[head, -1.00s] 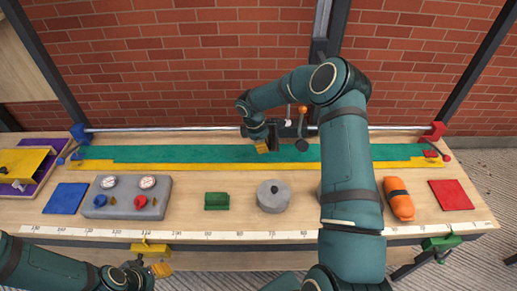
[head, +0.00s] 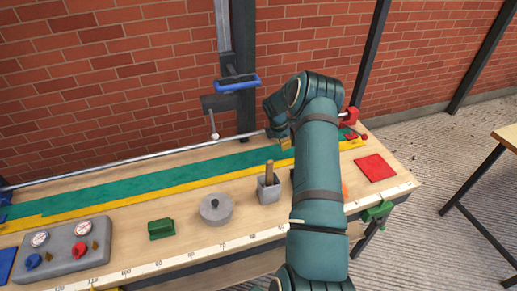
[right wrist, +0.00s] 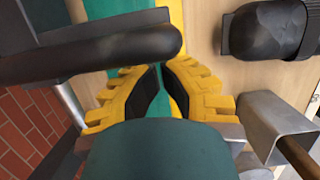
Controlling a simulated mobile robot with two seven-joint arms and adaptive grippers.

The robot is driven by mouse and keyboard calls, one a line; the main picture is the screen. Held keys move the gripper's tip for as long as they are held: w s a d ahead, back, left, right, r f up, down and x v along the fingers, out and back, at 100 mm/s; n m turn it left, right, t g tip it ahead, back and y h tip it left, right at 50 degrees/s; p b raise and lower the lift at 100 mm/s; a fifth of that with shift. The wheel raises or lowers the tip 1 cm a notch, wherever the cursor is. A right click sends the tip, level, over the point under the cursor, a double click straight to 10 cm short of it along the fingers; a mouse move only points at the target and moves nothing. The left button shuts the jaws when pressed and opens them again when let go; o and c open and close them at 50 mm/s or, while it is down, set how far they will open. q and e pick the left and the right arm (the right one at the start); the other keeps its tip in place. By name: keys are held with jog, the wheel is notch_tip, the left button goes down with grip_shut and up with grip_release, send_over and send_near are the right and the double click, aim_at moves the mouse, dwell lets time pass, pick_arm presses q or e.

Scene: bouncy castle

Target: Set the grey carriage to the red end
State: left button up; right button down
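The dark grey carriage (right wrist: 75,18) shows at the top left of the right wrist view, with its thick black handle (right wrist: 120,52) reaching across the picture. In the head view my right arm hides the carriage. My right gripper (right wrist: 162,68) has its yellow fingers closed together, with nothing visible between them, beside the handle and over the green strip. In the head view the gripper (head: 286,142) is partly hidden by its own arm. The red end block (head: 349,117) stands at the rail's right end. My left gripper is not in view.
A steel rail (head: 110,164) runs along the back of the bench. A grey holder with a wooden handle (head: 269,190), a grey disc (head: 216,208) and a green block (head: 161,229) stand in front. A red square (head: 375,168) lies at the right.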

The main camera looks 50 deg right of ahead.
jog(key=s+d, duration=0.2)
jog(key=d, duration=0.1)
jog(key=s+d, duration=0.2)
jog(key=d, duration=0.1)
jog(key=s+d, duration=0.2)
jog(key=d, duration=0.2)
jog(key=shift+s+d+b, duration=0.1)
jog(key=shift+b, duration=0.3)
jog(key=shift+w+a, duration=0.35)
jog(key=shift+a, duration=0.05)
jog(key=shift+w+a, duration=0.4)
jog(key=shift+a, duration=0.2)
jog(key=shift+w+a, duration=0.35)
jog(key=shift+a, duration=0.25)
jog(key=v, duration=1)
jog(key=shift+a, duration=0.15)
